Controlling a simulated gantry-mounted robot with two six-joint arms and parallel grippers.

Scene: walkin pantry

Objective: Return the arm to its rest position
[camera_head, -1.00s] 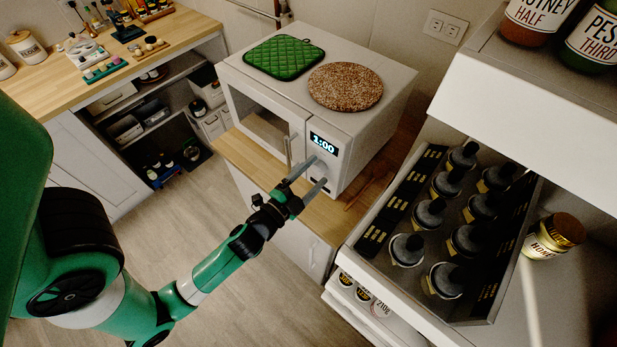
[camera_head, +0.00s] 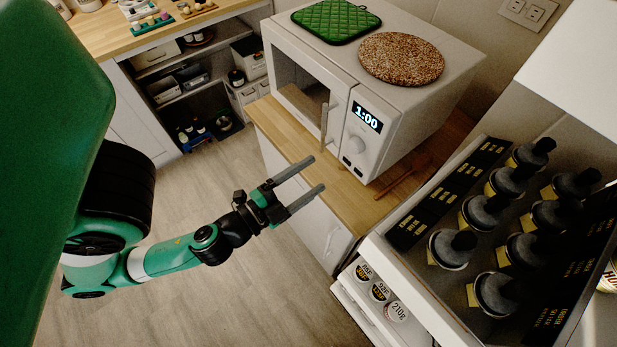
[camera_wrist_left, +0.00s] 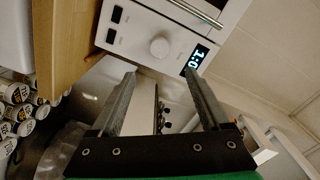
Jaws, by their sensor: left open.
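My left arm comes in from the left in the head view. Its gripper (camera_head: 305,178) is open and empty, with its two grey fingers apart in front of the microwave's wooden counter. In the left wrist view the same gripper (camera_wrist_left: 163,92) shows nothing between its fingers. The white microwave (camera_head: 405,98) shows 1:00 on its display and stands beyond the fingertips, apart from them. In the left wrist view its front panel (camera_wrist_left: 135,42) and round knob lie past the fingertips. My right gripper does not show.
A green quilted mat (camera_head: 335,20) and a round speckled board (camera_head: 402,58) lie on the microwave. A tray (camera_head: 395,252) of several dark-topped jars stands at right, above a shelf of labelled lids (camera_head: 380,291). The floor (camera_head: 215,300) beside the arm is clear.

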